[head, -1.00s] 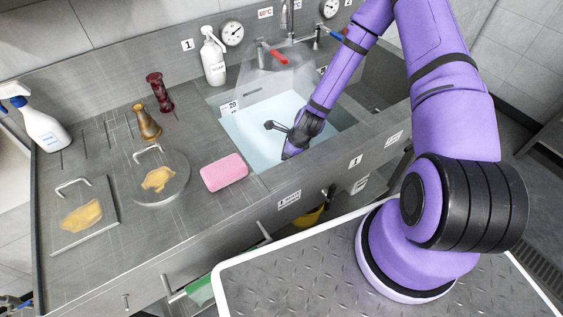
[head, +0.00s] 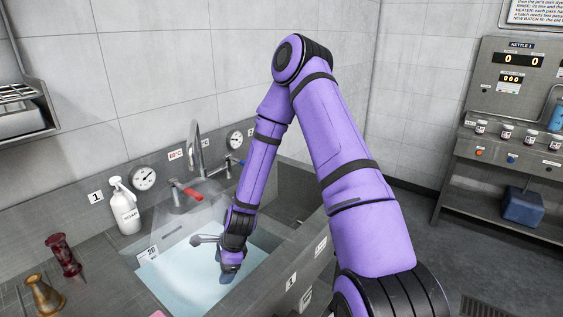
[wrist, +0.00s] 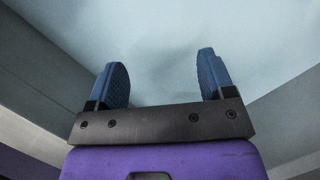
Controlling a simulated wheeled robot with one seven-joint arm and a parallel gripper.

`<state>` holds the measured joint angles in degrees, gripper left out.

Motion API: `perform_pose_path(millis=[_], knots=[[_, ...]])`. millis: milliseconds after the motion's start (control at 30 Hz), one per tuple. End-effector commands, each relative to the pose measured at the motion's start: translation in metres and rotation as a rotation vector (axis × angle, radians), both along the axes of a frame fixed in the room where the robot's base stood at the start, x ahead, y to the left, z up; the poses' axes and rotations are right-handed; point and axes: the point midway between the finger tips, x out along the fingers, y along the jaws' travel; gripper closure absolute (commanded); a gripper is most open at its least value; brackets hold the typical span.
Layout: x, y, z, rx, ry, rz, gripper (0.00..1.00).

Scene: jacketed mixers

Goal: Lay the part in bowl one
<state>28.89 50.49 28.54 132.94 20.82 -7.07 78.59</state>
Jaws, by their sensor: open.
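Bowl one (head: 180,283) is the left sink basin, with pale blue water in it and a "1" label on its front rim. My gripper (head: 228,277) points down inside this bowl, at or close to the water. I cannot tell whether the fingertips are under the surface. In the wrist view my gripper (wrist: 162,75) is open, with two blue fingers apart and nothing between them. I cannot make out the part in either current view, neither in the bowl nor in the gripper.
A soap bottle (head: 124,207), a tap (head: 195,155) and a red lever (head: 187,190) stand behind the bowl. A red-brown turned piece (head: 63,255) and a brass-coloured one (head: 43,295) stand on the left worktop. A kettle panel (head: 515,75) is at the right.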

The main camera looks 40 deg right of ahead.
Motion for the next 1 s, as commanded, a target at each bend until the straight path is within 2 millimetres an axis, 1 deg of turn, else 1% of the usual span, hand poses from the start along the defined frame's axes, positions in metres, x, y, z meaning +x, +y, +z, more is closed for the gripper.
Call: perform_pose_path(millis=[33, 267, 467, 600, 767, 867, 1000], knots=[[0.004, -0.003, 0.017, -0.027, -0.028, 0.059, 0.25], [0.006, -0.011, 0.083, -0.132, -0.112, 0.323, 0.25], [0.001, -0.015, 0.142, -0.225, -0.176, 0.538, 0.25], [-0.008, -0.016, 0.183, -0.29, -0.216, 0.683, 0.25], [-0.022, -0.016, 0.229, -0.364, -0.256, 0.842, 0.25], [-0.034, -0.016, 0.257, -0.409, -0.282, 0.937, 0.25], [-0.054, -0.015, 0.295, -0.471, -0.312, 1.067, 0.25]])
